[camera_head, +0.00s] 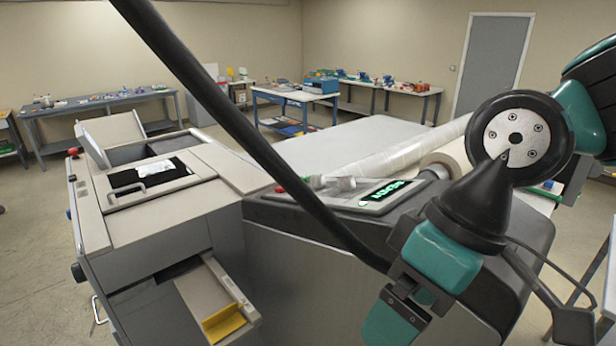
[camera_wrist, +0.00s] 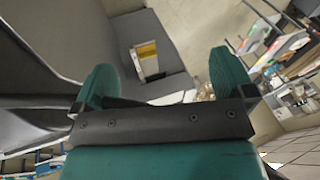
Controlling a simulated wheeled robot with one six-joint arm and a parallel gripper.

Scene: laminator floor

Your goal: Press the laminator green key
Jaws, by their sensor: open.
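The laminator (camera_head: 330,265) is a large grey machine with a dark top edge and film rolls (camera_head: 385,148) behind. Its control panel (camera_head: 378,196) lies on that top edge, with a lit green display. I cannot make out a separate green key on the panel. A red knob (camera_head: 279,189) sits left of the panel. My gripper is open and empty; its two teal fingers stand apart in the wrist view (camera_wrist: 165,80). In the head view, my teal and dark wrist hangs in front of the laminator, right of and below the panel. The fingertips are not clear there.
A grey unit (camera_head: 160,230) with a pull-out tray (camera_head: 215,300) holding a yellow piece adjoins the laminator at left. The tray also shows between my fingers in the wrist view (camera_wrist: 147,60). Workbenches (camera_head: 95,103) line the back walls. Open floor lies at left.

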